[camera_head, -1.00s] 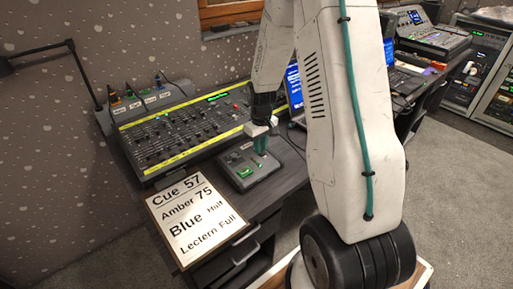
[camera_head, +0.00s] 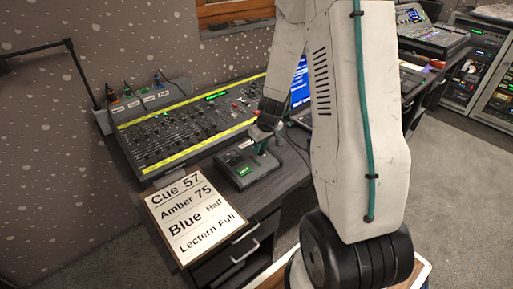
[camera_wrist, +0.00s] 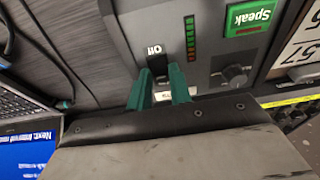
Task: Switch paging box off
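The paging box (camera_head: 247,168) is a dark grey unit on the desk in front of the lighting console. In the wrist view its top (camera_wrist: 215,50) shows a black switch (camera_wrist: 158,64) marked "Off", a column of small lights, a black knob (camera_wrist: 235,75) and a lit green "Speak" button (camera_wrist: 247,18). My gripper (camera_head: 262,148) is over the box. In the wrist view its teal fingers (camera_wrist: 161,75) are a little apart, with the tips at the near end of the switch. Contact and the switch's position cannot be told.
A long console with faders (camera_head: 185,130) stands behind the box. A white cue sign (camera_head: 195,220) lies at the desk's front left. A laptop (camera_head: 300,90) is to the right; its blue screen and keyboard edge show in the wrist view. Cables run beside the box.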

